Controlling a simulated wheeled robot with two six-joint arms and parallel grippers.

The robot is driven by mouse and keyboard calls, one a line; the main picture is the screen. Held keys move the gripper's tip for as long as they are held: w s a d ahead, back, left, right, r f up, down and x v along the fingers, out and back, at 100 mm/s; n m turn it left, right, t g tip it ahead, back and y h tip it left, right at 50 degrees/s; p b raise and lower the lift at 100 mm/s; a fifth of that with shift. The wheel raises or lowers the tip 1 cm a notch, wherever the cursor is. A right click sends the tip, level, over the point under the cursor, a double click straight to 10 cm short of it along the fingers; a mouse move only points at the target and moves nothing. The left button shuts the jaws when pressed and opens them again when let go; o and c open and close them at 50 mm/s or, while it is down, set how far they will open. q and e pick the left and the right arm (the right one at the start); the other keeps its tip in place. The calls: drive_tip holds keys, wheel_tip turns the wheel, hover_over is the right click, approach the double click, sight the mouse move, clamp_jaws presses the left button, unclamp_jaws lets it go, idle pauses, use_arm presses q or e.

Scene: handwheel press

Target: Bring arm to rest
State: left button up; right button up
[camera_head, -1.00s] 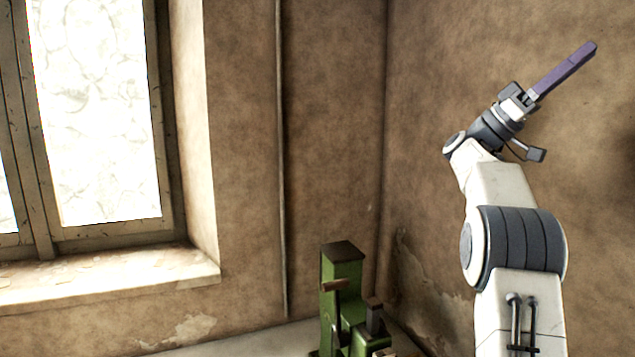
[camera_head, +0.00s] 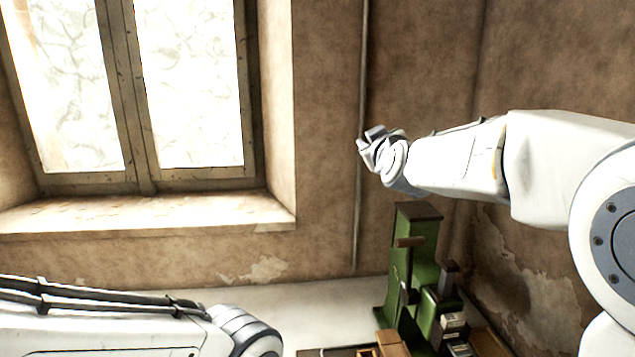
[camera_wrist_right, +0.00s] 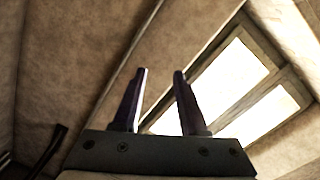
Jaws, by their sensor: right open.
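My right arm comes in from the right edge in the head view and reaches left, roughly level, in front of the wall. Its end (camera_head: 376,148) is raised above the green press and clear of it; the fingers are hard to make out there. In the right wrist view, my right gripper (camera_wrist_right: 159,72) has its two dark fingers apart with nothing between them, and wall and window behind. My left arm lies across the bottom left corner of the head view. Its gripper is out of view.
The green press (camera_head: 414,262) stands on a pale surface (camera_head: 315,300) near the wall corner. Brown wooden pieces (camera_head: 391,344) are at the bottom edge. A window with a sill (camera_head: 150,212) is at the left. The air between window and right arm is clear.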

drive_tip(key=s+a+f+g+y, duration=0.1)
drive_tip(key=s+a+f+g, duration=0.25)
drive_tip(key=s+f, duration=0.35)
drive_tip(key=s+a+f+n+g+y+b, duration=0.1)
drive_tip(key=s+a+f+g, duration=0.2)
drive_tip(key=s+a+f, duration=0.3)
drive_tip(key=s+a+f+g+y, duration=0.1)
drive_tip(key=s+a+f+g, duration=0.25)
drive_tip(key=s+f, duration=0.5)
drive_tip(key=s+d+f+g+h, duration=0.1)
drive_tip(key=s+d+f+g, duration=0.1)
drive_tip(key=s, duration=0.5)
drive_tip(key=s+d+f+g+h, duration=0.1)
drive_tip(key=s+d+f+g, duration=0.1)
drive_tip(key=s+f, duration=0.3)
drive_tip(key=s+d+f+g+h, duration=0.1)
drive_tip(key=s+d+f+g, duration=0.1)
drive_tip(key=s, duration=0.7)
wheel_tip(320, 180, down, 2)
drive_tip(key=shift+s+f+m+g+b, duration=0.1)
drive_tip(key=shift+s+m+g+b, duration=0.15)
drive_tip(key=shift+g, duration=0.55)
drive_tip(key=shift+w+d, duration=0.1)
